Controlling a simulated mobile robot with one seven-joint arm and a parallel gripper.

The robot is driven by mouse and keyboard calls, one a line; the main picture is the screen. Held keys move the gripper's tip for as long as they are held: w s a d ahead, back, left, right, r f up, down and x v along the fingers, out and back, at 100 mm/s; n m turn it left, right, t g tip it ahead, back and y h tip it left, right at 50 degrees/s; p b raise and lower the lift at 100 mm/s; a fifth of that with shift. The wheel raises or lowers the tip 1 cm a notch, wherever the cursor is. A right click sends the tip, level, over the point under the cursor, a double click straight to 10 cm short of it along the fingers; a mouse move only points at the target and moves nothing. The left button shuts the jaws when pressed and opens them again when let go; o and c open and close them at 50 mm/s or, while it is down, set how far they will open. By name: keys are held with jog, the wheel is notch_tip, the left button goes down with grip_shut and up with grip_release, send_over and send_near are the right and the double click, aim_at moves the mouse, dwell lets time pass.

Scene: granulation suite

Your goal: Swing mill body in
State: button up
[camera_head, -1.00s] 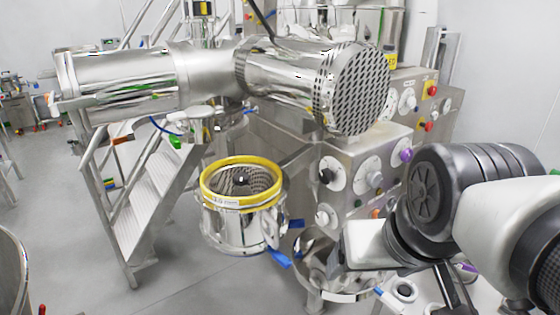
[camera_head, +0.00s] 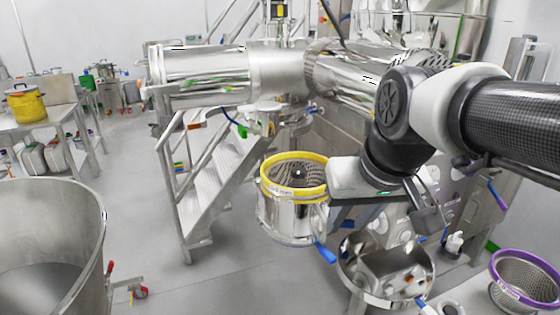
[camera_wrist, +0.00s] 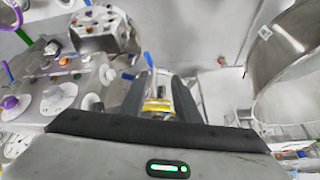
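A steel drum with a yellow rim (camera_head: 290,212), which looks like the mill body, hangs below the large horizontal steel housing (camera_head: 215,75). A perforated screen shows inside it, and a blue tab (camera_head: 326,253) is at its lower right. My gripper's body is just right of the drum in the head view, overlapping its edge; the fingertips cannot be made out there. In the wrist view my gripper (camera_wrist: 160,75) has two dark fingers apart with nothing held. A yellow-banded part (camera_wrist: 157,106) shows between them, and I cannot tell its distance.
An open steel bowl (camera_head: 388,292) sits below and right of the drum. A purple-rimmed screen basket (camera_head: 525,284) is at the lower right. A metal staircase (camera_head: 215,185) stands behind, and a large steel vessel (camera_head: 60,235) at the left. Floor between vessel and staircase is clear.

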aim_at(326, 226)
jog(key=w, duration=0.8)
jog(key=shift+n, duration=0.3)
jog(key=x, duration=1.1)
jog(key=b+x, duration=0.1)
jog(key=x, duration=0.4)
jog(key=shift+s+d+f, duration=0.15)
jog(key=shift+d+f, duration=0.25)
grip_shut()
